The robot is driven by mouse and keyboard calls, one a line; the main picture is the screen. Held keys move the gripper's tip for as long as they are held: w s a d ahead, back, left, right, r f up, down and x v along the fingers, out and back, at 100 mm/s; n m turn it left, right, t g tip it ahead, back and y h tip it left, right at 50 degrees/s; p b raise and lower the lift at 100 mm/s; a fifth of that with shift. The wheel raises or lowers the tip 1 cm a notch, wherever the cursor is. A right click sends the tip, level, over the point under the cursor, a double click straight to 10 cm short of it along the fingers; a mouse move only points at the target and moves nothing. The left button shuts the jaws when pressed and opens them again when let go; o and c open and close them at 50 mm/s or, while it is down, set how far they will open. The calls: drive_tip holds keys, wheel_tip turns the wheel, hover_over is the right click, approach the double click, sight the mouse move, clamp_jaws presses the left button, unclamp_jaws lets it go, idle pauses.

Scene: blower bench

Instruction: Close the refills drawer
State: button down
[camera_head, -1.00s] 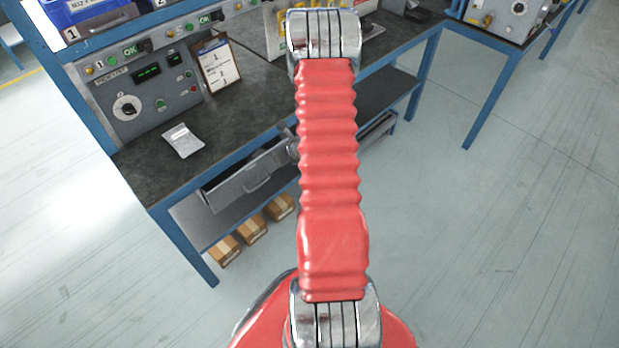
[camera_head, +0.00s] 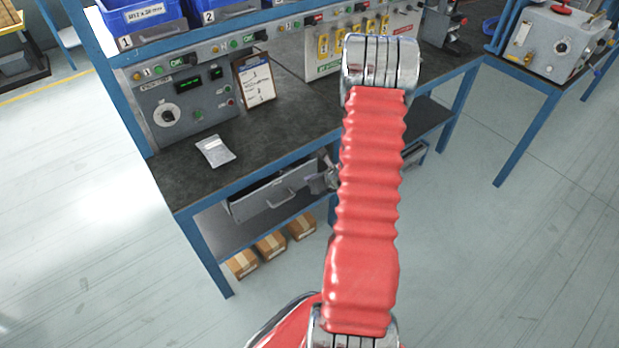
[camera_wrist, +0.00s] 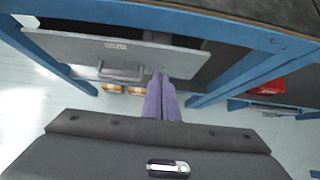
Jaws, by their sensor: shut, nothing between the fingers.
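A grey drawer (camera_head: 262,199) with a bar handle hangs under the bench top, pulled partly out. In the wrist view its front (camera_wrist: 75,50) fills the upper left, with a small label too blurred to read and a handle. A dark gap shows behind its top edge. My gripper (camera_wrist: 161,76) has its purple fingers shut and empty, with the tips over the lower right part of the drawer front, right of the handle. I cannot tell whether they touch. In the head view my gripper (camera_head: 326,180) is at the drawer's right end, partly hidden by my red arm.
Blue bench legs (camera_head: 205,255) frame the space. Cardboard boxes (camera_head: 270,246) sit below the lower shelf. A small bag (camera_head: 215,150) lies on the bench top.

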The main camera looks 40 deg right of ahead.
drive_tip(key=v, duration=0.9)
drive_tip(key=shift+w, duration=0.1)
drive_tip(key=w+a+r+n+g+y, duration=0.1)
drive_tip(key=w+a+r+n+y, duration=0.2)
drive_tip(key=a+r+n, duration=0.75)
drive_tip(key=w+a+r+n+y, duration=0.2)
drive_tip(key=a+r+n, duration=0.5)
drive_tip(key=a, duration=0.7)
drive_tip(key=s+a+r+n+g+h, duration=0.1)
drive_tip(key=s+a+r+n+h, duration=0.1)
drive_tip(key=s+a+r+n, duration=0.3)
drive_tip(key=s+a+r+n+g+h, duration=0.1)
drive_tip(key=s+a+r+n+h, duration=0.1)
drive_tip(key=s+a+r+n, duration=0.4)
drive_tip(key=s+r+n, duration=0.1)
drive_tip(key=s+n, duration=0.4)
drive_tip(key=n, duration=0.4)
drive_tip(key=shift+a+r, duration=0.25)
drive_tip(key=shift+r, duration=0.15)
drive_tip(key=c, duration=2.5)
unclamp_jaws()
drive_tip(key=shift+s, duration=0.1)
drive_tip(key=shift+c, duration=0.2)
